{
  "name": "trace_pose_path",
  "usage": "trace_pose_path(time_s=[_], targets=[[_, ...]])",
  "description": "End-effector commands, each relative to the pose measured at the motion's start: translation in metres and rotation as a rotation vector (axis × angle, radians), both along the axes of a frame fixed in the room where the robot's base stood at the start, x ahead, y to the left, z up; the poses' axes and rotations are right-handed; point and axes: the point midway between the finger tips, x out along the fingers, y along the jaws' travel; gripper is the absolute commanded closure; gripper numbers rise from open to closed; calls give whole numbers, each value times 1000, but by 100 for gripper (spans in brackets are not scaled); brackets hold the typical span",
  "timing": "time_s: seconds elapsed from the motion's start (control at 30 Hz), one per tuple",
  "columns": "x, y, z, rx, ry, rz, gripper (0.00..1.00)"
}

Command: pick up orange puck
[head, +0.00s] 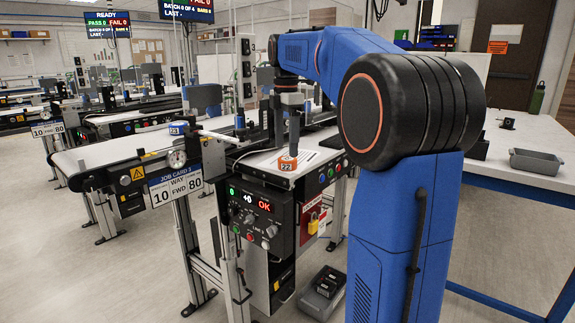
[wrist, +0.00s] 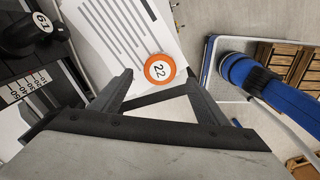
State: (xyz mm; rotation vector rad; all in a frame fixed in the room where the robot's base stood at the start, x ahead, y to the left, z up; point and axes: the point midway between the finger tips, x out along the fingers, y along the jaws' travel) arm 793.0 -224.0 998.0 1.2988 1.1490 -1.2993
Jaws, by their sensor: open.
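The orange puck (head: 287,163) has a white top label reading 22. In the head view it is on the white top of the control unit beside the conveyor, right below my gripper (head: 294,150). In the wrist view the puck (wrist: 158,69) lies at the edge of a printed sheet, just beyond the fingertips. My gripper (wrist: 157,85) is open there, its two fingers apart and nothing between them. In the head view the fingertips are close to the puck, and I cannot tell whether they touch it.
The conveyor belt (head: 110,155) runs to the left. A control box (head: 262,215) hangs below the puck. A grey tray (head: 536,162) is on the right table.

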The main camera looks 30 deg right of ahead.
Motion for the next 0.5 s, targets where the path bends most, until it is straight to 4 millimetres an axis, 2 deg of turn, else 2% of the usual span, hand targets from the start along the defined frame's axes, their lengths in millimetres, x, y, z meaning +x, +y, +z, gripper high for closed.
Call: trace_pose_path(time_s=[0.3, 0.5], targets=[[0, -5, -39, 0, 0, 0, 32], [0, -5, -45, 0, -1, 0, 32]])
